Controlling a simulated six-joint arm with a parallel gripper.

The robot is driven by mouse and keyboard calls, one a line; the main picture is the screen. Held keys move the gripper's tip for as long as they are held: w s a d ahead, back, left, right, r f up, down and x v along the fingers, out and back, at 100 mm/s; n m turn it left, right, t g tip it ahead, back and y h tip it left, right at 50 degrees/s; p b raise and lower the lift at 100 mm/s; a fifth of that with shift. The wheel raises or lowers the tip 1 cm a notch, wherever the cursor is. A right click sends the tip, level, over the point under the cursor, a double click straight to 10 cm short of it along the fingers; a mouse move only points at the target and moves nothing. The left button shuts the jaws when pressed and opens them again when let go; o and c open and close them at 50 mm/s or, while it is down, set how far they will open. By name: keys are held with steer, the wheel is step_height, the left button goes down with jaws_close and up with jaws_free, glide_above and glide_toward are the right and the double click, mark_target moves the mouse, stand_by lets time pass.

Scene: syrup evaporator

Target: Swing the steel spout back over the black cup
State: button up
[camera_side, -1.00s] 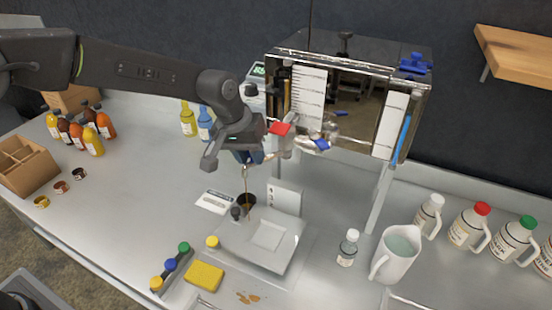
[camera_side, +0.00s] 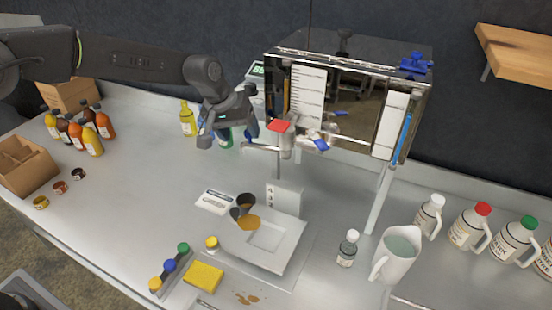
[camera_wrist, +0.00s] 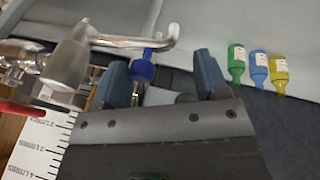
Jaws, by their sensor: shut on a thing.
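The steel spout (camera_side: 262,148) sticks out below the evaporator's valve. In the wrist view the spout (camera_wrist: 130,42) is a bent tube with a blue knob (camera_wrist: 143,70) on a short stem. My gripper (camera_side: 250,129) is at the spout, left of the valve. The black cup (camera_side: 238,211) is on the scale plate, below and in front of the spout. An amber patch (camera_side: 250,222) lies beside the cup.
The steel evaporator (camera_side: 335,95) stands behind, with a red valve handle (camera_side: 279,126). Coloured bottles (camera_side: 188,122) stand behind my gripper. A pitcher (camera_side: 396,253) and jugs (camera_side: 465,226) are at right.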

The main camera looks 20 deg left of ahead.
steer(key=shift+w+a+f, duration=0.15)
steer(key=shift+w+a, duration=0.3)
steer(key=shift+w, duration=0.1)
steer(key=shift+w+f, duration=0.1)
steer(key=shift+o, duration=1.2)
steer(key=shift+v, duration=1.2)
steer(key=shift+c, duration=0.2)
steer(key=shift+r, duration=0.35)
steer(key=c, duration=0.4)
steer(key=shift+v, duration=1.1)
steer(key=shift+d+r, duration=0.1)
